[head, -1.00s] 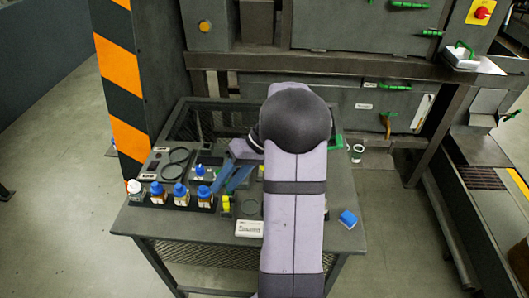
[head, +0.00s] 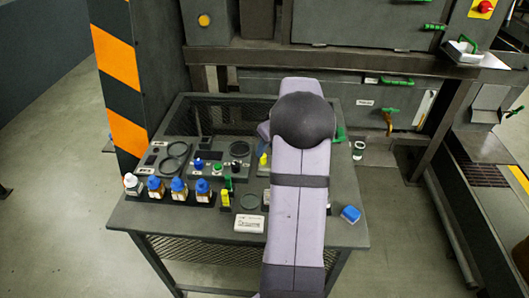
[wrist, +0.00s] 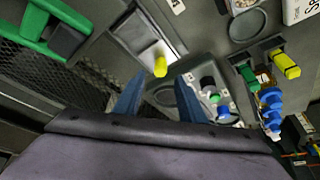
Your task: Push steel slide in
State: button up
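A shiny steel slide (wrist: 140,35) lies in a dark housing in the upper middle of the wrist view. A yellow knob (wrist: 160,62) stands at its near end. In the head view the yellow knob (head: 264,159) shows just left of my arm. My gripper (wrist: 160,82) is open and empty, with its two blue fingers apart and the knob just beyond the gap between them. I cannot tell whether a finger touches the knob. In the head view my arm hides most of the gripper and the slide.
A green handle (wrist: 55,28) is at the upper left of the wrist view. Blue-capped bottles (head: 178,190) stand at the table's left front. A button box (head: 207,167) is behind them. A yellow-and-green clip (head: 226,196) and a white box (head: 249,223) are near the front.

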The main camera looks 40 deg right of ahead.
aim_at(265, 156)
jog(key=shift+x, duration=2.05)
